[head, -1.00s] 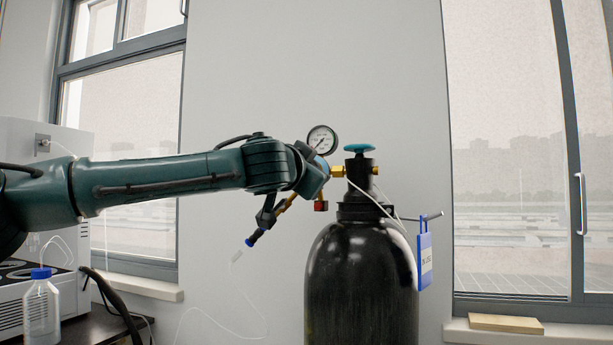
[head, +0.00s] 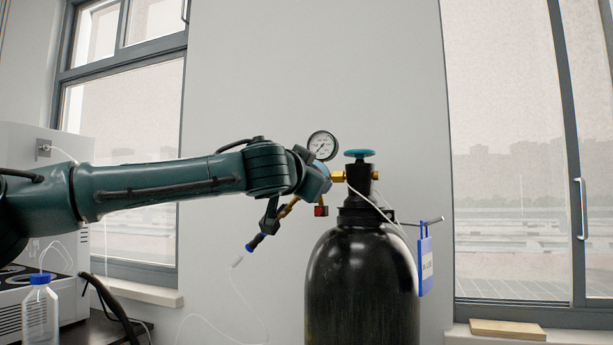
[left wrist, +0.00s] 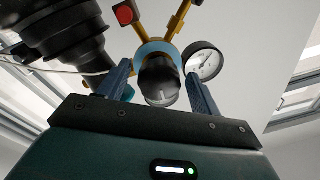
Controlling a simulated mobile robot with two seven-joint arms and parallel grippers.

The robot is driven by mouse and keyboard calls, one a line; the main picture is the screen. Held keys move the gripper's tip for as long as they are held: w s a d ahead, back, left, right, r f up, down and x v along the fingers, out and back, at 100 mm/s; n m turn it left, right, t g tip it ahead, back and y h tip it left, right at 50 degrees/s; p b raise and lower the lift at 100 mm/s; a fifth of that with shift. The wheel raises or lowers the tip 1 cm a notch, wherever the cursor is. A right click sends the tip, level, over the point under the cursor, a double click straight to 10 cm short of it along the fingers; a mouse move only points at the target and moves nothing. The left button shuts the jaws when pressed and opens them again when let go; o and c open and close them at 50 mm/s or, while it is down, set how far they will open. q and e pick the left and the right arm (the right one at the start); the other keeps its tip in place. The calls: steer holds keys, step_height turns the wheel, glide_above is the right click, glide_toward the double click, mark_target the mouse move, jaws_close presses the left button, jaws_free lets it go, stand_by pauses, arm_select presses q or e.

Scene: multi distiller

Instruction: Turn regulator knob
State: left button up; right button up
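The regulator is on the black gas cylinder (head: 360,275), with a round pressure gauge (head: 322,145) and brass fittings; its blue body (head: 321,181) is partly hidden behind my left wrist in the head view. In the left wrist view the dark, rounded regulator knob (left wrist: 160,84) faces the camera, with the gauge (left wrist: 204,62) to its right. My left gripper (left wrist: 158,88) is open, one finger on each side of the knob, with visible gaps; I cannot tell how deep the knob sits between them. My right gripper is not in view.
A teal valve handwheel (head: 360,153) tops the cylinder. A blue tag (head: 425,265) and a metal rod are at its right. A thin white tube hangs from a blue-tipped fitting (head: 255,242). A blue-capped bottle (head: 40,310) stands at lower left by a white instrument.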

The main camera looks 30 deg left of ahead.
arm_select(q)
steer(key=b+v, duration=0.1)
steer(key=v, duration=1.2)
steer(key=shift+s, duration=0.15)
stand_by(0.3)
